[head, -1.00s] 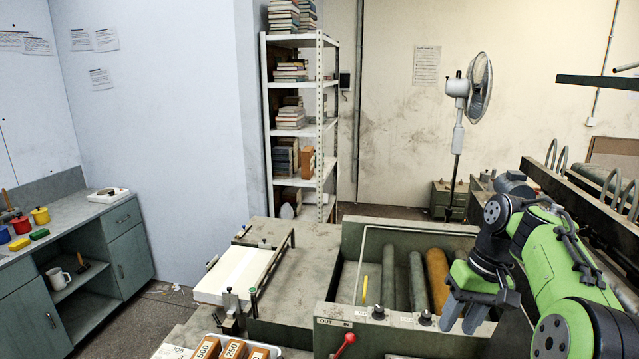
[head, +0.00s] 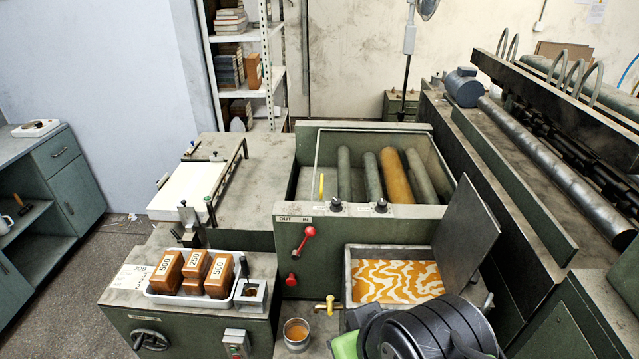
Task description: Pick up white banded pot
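A small pale, round pot (head: 296,333) with orange-brown contents stands upright near the bottom middle of the head view. It is just left of and below a brass tap (head: 327,305). A band on its side is too small to make out clearly. My arm's black joint fills the bottom right of the view. A green part, likely the body of my gripper (head: 344,347), shows at the bottom edge to the right of the pot. My fingers are out of sight, and the green part appears apart from the pot.
A white tray (head: 153,293) of orange-brown numbered blocks is left of the pot. An open tank with orange-and-white marbled contents (head: 397,282) and a raised dark lid (head: 468,229) is to the right. A red-knobbed lever (head: 303,240) stands out behind the pot.

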